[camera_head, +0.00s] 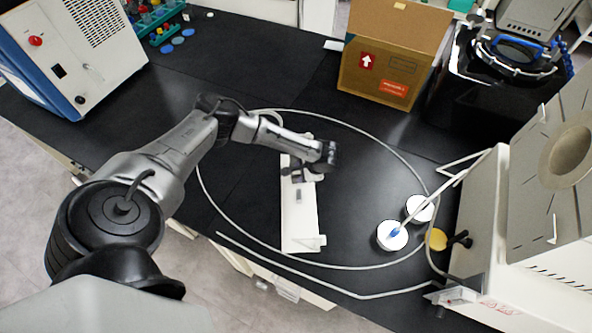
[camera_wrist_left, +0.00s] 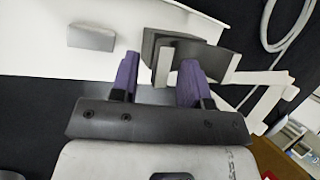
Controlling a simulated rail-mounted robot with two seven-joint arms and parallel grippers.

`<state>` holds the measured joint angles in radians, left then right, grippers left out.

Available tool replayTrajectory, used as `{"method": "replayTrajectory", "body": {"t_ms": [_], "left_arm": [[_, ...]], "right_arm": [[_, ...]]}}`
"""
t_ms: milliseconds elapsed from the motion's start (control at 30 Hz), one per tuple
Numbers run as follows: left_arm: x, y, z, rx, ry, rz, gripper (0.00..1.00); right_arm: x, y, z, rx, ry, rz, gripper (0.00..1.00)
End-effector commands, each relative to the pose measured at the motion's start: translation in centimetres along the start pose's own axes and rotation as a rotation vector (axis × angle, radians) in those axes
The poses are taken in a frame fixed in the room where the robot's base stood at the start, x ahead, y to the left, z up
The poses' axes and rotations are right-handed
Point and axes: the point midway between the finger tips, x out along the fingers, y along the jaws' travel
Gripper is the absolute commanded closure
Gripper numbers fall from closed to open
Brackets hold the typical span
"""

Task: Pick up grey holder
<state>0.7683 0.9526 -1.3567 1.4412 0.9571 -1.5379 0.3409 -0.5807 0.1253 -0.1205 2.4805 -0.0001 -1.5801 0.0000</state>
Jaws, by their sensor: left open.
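The grey holder (camera_head: 299,219) is a long, pale plate lying on the black bench in the middle of the head view, with small upright parts on it. In the left wrist view the pale plate (camera_wrist_left: 40,45) fills the upper left, with a grey block on it. My left gripper (camera_head: 302,175) is over the holder's far half. Its purple fingers (camera_wrist_left: 159,75) are open, on either side of a dark upright piece with a light edge (camera_wrist_left: 172,58). I cannot tell whether they touch it. My right gripper is not in view.
A pale tube (camera_head: 378,143) loops on the bench around the holder. Two round white-topped pieces (camera_head: 392,235) stand at the right, beside a large pale machine (camera_head: 545,200). A cardboard box (camera_head: 385,75) is at the back; a white-and-blue instrument (camera_head: 75,50) is at the left.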

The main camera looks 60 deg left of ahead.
Motion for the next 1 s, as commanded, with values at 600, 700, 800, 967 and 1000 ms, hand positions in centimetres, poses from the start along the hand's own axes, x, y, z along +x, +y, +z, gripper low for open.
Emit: {"method": "replayTrajectory", "body": {"t_ms": [600,700,800,967,1000], "left_arm": [[0.08,0.04,0.00,0.000,0.000,0.000,0.94],[0.09,0.06,0.00,0.001,0.000,0.000,1.00],[0.10,0.07,0.00,0.001,0.000,0.001,1.00],[0.08,0.06,0.00,0.001,0.000,0.001,1.00],[0.08,0.06,0.00,0.001,0.000,0.001,1.00]], "right_arm": [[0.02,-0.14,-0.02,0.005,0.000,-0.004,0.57],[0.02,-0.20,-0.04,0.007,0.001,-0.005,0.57],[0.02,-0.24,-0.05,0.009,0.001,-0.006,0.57],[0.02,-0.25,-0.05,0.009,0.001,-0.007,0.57],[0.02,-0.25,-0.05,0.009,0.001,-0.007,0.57]]}}
